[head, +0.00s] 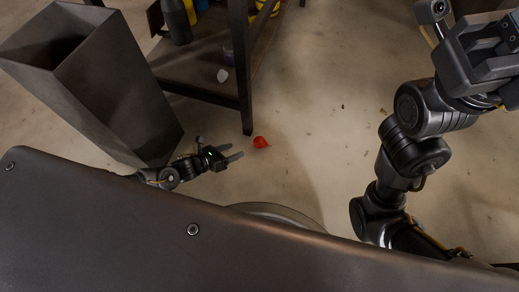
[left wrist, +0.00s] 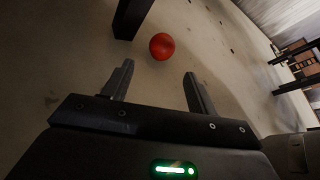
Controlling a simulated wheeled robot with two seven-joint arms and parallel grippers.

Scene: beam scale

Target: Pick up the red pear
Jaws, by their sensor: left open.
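The red pear (head: 261,142) lies on the floor beside the foot of a dark table leg in the head view. In the left wrist view the red pear (left wrist: 162,46) looks round and sits beyond the fingertips, between their lines. My left gripper (head: 236,155) is low near the floor, just left of the pear, with its fingers pointing towards it. It is open and empty, with a gap to the pear; its two fingers also show apart in the left wrist view (left wrist: 158,72). My right arm is at the right of the head view; its fingertips are not clearly seen.
A tall grey bin (head: 100,85) stands left of my left gripper. A dark shelf table (head: 200,88) holds bottles and a small pale object; its leg (head: 243,75) comes down close to the pear. The floor right of the pear is clear apart from small specks.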

